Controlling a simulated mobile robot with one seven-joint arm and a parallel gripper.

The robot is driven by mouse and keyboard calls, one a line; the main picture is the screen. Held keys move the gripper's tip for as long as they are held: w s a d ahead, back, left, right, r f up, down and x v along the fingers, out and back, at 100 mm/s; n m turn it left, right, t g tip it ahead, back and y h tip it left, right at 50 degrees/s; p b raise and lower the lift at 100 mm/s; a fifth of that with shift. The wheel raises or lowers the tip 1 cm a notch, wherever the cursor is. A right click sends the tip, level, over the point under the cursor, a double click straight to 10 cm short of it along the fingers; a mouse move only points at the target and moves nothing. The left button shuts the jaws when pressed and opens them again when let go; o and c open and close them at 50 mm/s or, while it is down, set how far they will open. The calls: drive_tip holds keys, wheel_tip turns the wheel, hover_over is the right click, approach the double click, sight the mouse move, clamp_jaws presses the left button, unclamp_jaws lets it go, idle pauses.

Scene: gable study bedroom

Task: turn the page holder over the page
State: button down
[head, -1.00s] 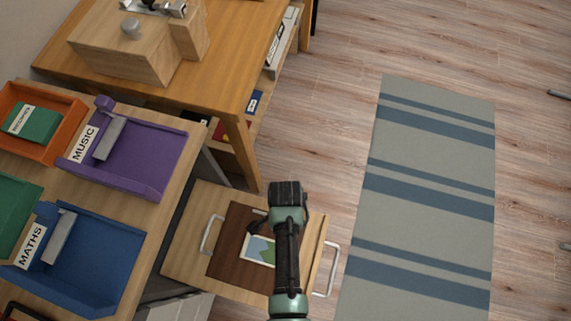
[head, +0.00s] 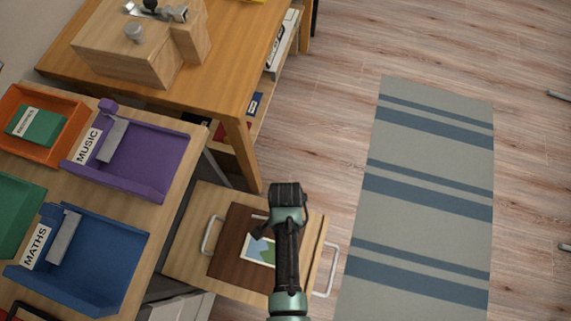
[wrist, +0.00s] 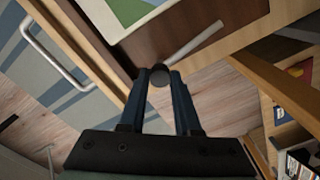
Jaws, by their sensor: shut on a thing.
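The page (head: 257,249), a picture with green, blue and cream areas, lies on a dark brown board (head: 228,262). It is partly hidden by my arm in the head view and cut off at the top of the wrist view (wrist: 118,12). The page holder is a thin pale bar (wrist: 198,40) with a round dark knob (wrist: 160,77). The bar reaches over the brown board beside the page, apart from the picture. My gripper (wrist: 161,74) is shut on the knob at the board's edge. In the head view my arm hides the fingertips.
The board lies on a wooden tray-like top (head: 185,262) with white handles (head: 332,272). Left of it stands a desk with purple (head: 160,160), blue (head: 110,270), orange and green trays. A wooden table (head: 235,85) stands behind. Floor and striped rug (head: 430,230) are open at right.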

drive_tip(key=n+p, duration=0.2)
drive_tip(key=n, duration=0.2)
drive_tip(key=shift+r, duration=0.15)
drive_tip(key=n+p, duration=0.1)
drive_tip(key=n, duration=0.3)
drive_tip(key=n+p, duration=0.1)
drive_tip(key=n, duration=0.3)
drive_tip(key=shift+p, duration=0.3)
drive_tip(key=shift+n+p, duration=0.3)
drive_tip(key=shift+n, duration=1.8)
drive_tip(key=c, duration=0.6)
unclamp_jaws()
